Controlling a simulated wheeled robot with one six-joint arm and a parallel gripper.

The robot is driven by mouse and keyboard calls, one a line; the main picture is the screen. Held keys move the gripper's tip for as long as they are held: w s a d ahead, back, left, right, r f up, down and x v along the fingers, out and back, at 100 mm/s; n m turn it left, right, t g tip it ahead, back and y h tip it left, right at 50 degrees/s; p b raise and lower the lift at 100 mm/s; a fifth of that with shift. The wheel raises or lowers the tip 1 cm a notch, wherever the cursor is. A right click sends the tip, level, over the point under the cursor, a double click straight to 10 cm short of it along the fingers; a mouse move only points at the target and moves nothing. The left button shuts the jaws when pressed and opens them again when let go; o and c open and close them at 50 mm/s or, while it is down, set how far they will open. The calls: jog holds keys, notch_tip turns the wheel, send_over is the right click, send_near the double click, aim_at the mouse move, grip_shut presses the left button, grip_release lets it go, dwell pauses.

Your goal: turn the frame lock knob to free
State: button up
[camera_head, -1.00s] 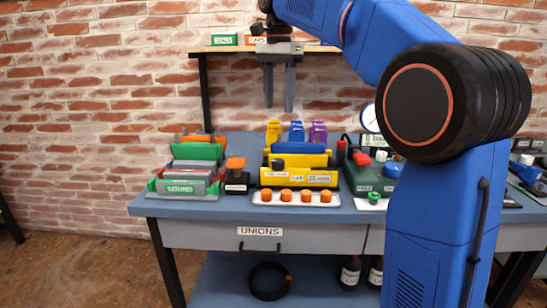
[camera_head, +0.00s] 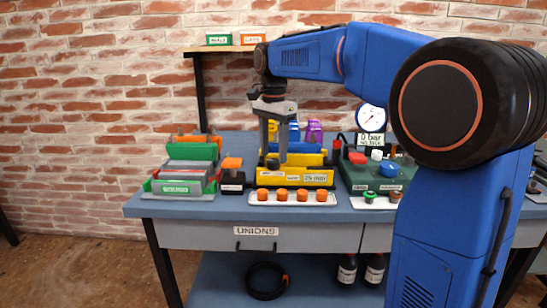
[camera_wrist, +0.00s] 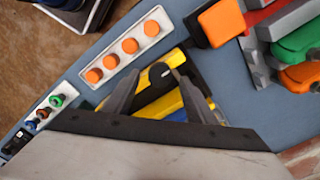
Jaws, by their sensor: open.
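A dark knob (camera_wrist: 159,74) with a pale pointer mark shows in the wrist view on the yellow frame, between my fingers. My gripper (camera_head: 275,157) points down over the left part of the frame. In the wrist view its two fingers (camera_wrist: 157,80) are apart, one on each side of the knob. I cannot tell whether they touch it. In the head view the fingers largely hide the knob.
A white strip with orange caps (camera_head: 292,197) lies in front of the frame. A black block with an orange top (camera_head: 232,176) and a green-and-grey rack (camera_head: 182,178) stand left. A green unit with a gauge (camera_head: 371,117) stands right. Purple and blue holders are behind.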

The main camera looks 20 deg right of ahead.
jog(key=shift+f, duration=1.25)
jog(key=shift+c, duration=0.2)
jog(key=c, duration=1)
